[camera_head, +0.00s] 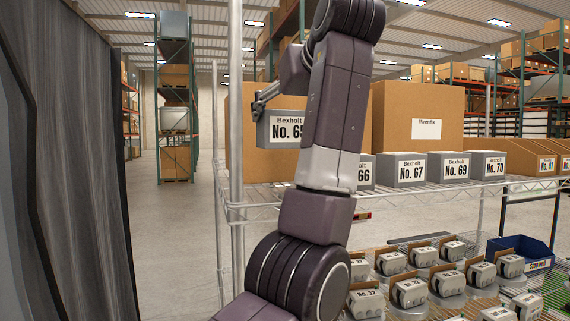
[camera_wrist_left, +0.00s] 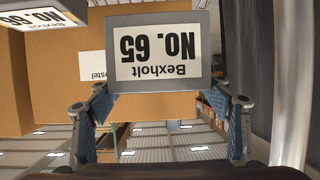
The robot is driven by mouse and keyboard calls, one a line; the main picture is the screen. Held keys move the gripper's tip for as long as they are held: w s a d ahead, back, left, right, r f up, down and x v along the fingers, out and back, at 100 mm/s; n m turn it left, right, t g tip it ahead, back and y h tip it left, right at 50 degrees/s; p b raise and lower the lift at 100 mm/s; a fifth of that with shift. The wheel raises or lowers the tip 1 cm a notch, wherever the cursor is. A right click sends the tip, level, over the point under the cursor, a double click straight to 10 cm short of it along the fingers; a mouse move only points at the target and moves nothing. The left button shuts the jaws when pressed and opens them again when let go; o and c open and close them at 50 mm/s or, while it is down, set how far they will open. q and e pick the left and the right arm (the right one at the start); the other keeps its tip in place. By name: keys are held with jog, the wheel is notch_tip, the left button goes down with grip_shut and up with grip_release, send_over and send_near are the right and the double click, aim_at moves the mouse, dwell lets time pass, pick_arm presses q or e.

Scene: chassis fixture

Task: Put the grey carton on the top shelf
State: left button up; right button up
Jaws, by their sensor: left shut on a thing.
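The grey carton labelled Bexholt No. 65 (camera_head: 281,130) is held by my left gripper (camera_head: 266,96) at the left end of the top shelf (camera_head: 265,192). In the left wrist view the same carton (camera_wrist_left: 160,84) shows upside down between the two blue-padded fingers of my left gripper (camera_wrist_left: 160,115). The right gripper is not in view.
Grey cartons No. 67 (camera_head: 405,170), No. 69 (camera_head: 449,168) and No. 70 (camera_head: 488,166) stand in a row on the shelf. No. 66 (camera_head: 366,172) is partly hidden. Large brown boxes (camera_head: 405,112) stand behind. A metal post (camera_head: 236,130) rises at the shelf's left end. Labelled parts fill the lower level.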

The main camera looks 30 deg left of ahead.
aim_at(284, 139)
pick_arm(q)
notch_tip(284, 139, down, 5)
jog(key=shift+f, duration=0.1)
notch_tip(284, 139, down, 3)
jog(key=shift+r+p, duration=0.15)
jog(key=shift+p, duration=0.15)
jog(key=shift+f, duration=0.5)
jog(key=shift+f, duration=0.2)
jog(key=o, duration=1.4)
